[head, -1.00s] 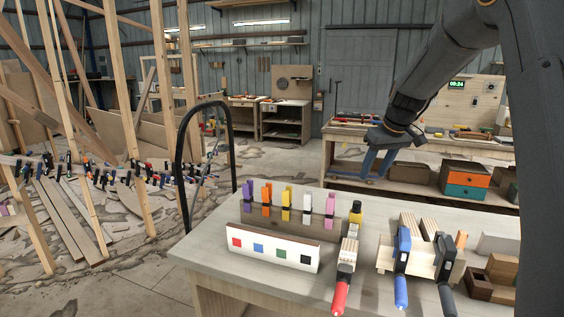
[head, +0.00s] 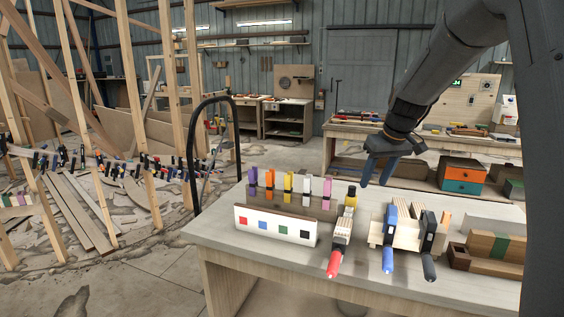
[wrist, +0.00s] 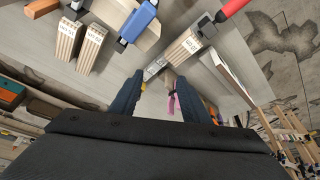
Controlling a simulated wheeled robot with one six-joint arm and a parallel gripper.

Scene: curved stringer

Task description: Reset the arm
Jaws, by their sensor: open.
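My gripper (head: 377,170) hangs from my dark arm above the back edge of the near workbench (head: 222,232). Its two blue fingers point down, apart and empty. In the wrist view the open fingers of my gripper (wrist: 160,98) show a pink clamp (wrist: 173,103) between them, lower down and not touched. In the head view the pink clamp (head: 327,191) stands at the right end of a row on a rack.
A white board with coloured squares (head: 275,226) stands on the bench. Clamps with red (head: 334,263), blue (head: 388,259) and black (head: 429,266) handles lie to the right. Wooden blocks (head: 493,246) sit far right. Timber posts and a black hoop stand at left.

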